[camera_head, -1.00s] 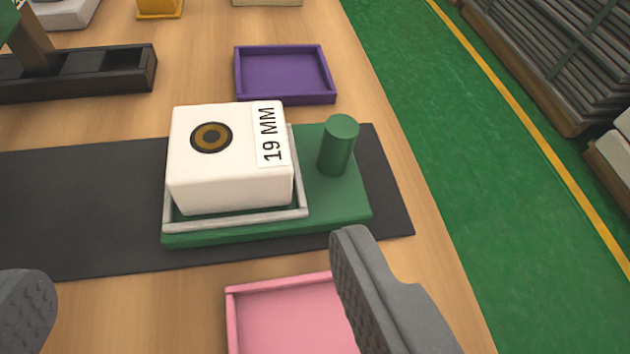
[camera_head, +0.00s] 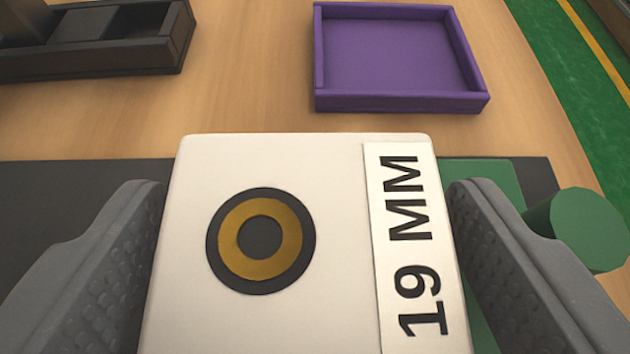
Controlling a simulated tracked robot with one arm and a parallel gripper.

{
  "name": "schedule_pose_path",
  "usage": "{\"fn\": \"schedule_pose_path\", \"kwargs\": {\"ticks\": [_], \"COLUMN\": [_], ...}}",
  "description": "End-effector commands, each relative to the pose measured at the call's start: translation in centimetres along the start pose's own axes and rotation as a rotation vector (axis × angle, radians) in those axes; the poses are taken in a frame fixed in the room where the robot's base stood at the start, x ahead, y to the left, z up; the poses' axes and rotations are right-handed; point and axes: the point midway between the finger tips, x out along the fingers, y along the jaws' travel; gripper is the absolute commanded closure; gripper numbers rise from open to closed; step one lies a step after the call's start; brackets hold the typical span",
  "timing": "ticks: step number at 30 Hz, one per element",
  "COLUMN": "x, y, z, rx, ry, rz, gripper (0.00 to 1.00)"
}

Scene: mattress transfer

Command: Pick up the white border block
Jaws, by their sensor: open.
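The white block (camera_head: 340,165) fills the lower middle of the head camera view. Its top has a dark and gold ring mark and a "19 MM" label (camera_head: 410,240). My gripper (camera_head: 308,230) is open, with one grey finger on each side of the block. The right finger is very close to the block's right side; a narrow gap shows at the left finger's upper end. I cannot tell whether either finger touches it. The green base (camera_head: 490,180) shows behind the right finger. The block's lower part and the grey frame around it are hidden.
A purple tray (camera_head: 395,50) lies beyond the block, and a dark compartment box (camera_head: 100,50) is at the upper left. Bare wooden table (camera_head: 250,70) lies between them. The dark mat (camera_head: 50,200) is partly covered.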

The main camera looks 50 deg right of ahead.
Motion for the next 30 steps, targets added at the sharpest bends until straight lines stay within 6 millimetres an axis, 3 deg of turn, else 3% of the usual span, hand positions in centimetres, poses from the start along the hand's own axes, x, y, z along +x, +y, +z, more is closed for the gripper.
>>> {"fn": "schedule_pose_path", "kwargs": {"ticks": [3, 9, 13, 14, 23, 30], "x": [1.0, 1.0, 1.0, 1.0, 0.8, -0.9], "y": [-0.1, -0.1, -0.1, -0.1, -0.2, -0.2], "z": [-0.2, -0.2, -0.2, -0.2, -0.3, -3.4], "rx": [0.002, 0.001, 0.001, 0.001, 0.001, 0.003], "ry": [0.003, 0.002, 0.002, 0.002, 0.001, 0.002], "rz": [-0.001, -0.003, -0.003, -0.003, -0.003, -0.005], "gripper": [0.25, 0.25, 0.59, 0.61, 0.61, 0.61]}}
